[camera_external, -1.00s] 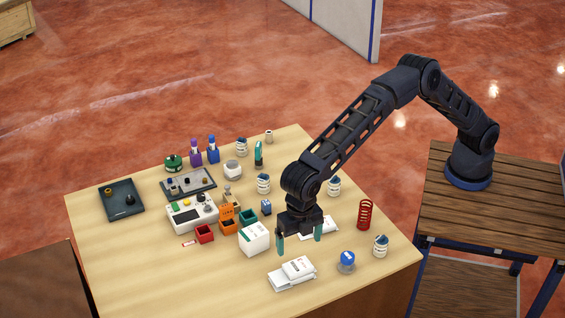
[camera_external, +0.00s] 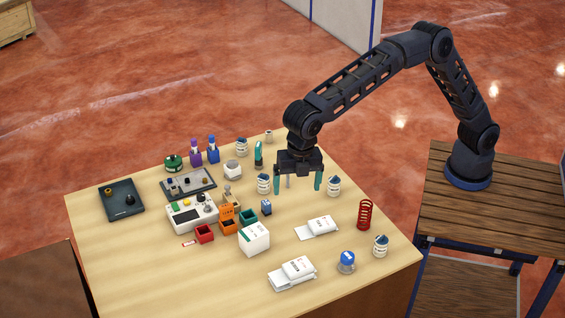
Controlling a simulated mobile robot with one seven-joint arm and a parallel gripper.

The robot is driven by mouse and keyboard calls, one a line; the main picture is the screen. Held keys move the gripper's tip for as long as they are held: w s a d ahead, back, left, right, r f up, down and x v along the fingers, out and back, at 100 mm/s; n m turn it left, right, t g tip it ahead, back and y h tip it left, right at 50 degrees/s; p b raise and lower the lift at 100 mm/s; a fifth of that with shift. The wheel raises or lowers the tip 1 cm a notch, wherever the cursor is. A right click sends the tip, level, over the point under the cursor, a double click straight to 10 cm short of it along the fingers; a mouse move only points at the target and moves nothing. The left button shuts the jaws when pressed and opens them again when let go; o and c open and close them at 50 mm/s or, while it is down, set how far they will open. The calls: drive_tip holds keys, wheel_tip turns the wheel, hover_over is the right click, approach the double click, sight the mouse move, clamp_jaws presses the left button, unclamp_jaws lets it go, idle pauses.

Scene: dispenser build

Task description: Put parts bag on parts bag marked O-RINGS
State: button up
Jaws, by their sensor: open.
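White parts bags lie in two places near the front right of the table. One white bag (camera_external: 318,227) lies flat right of the white box. Nearer the front edge is a white bag pile (camera_external: 292,274), where one bag appears to rest on top of another. The print on the bags is too small to read, so I cannot tell which is marked O-RINGS. My gripper (camera_external: 298,184) is open and empty, with teal fingertips pointing down. It hangs above the table, behind the single bag and apart from both places.
A white box (camera_external: 254,238) stands left of the bags. A blue-topped round item (camera_external: 347,262), a striped bottle (camera_external: 380,246) and a red coil (camera_external: 365,214) stand to their right. Small bins and a white device (camera_external: 192,213) fill the middle. The front left of the table is clear.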

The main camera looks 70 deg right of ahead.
drive_tip(key=w+d+r+m+t, duration=0.1)
drive_tip(key=d+r+m, duration=0.25)
drive_tip(key=d, duration=0.65)
drive_tip(key=d+r+m, duration=0.2)
drive_tip(key=d+r, duration=0.3)
drive_tip(key=d, duration=0.4)
drive_tip(key=s+d+r+m+t, duration=0.1)
drive_tip(key=s+d+r+m, duration=0.15)
drive_tip(key=d, duration=0.85)
drive_tip(key=s+d+r+m, duration=0.2)
drive_tip(key=s+d+m, duration=0.15)
drive_tip(key=d, duration=0.75)
drive_tip(key=s+d+f+m+t, duration=0.15)
drive_tip(key=s+d+m, duration=0.45)
drive_tip(key=s+d, duration=0.6)
drive_tip(key=s+d+f+m, duration=0.6)
drive_tip(key=s+d+f, duration=0.2)
drive_tip(key=s+d, duration=0.3)
drive_tip(key=shift+s+d+f, duration=0.25)
drive_tip(key=shift+s+f, duration=0.05)
drive_tip(key=shift+s, duration=0.05)
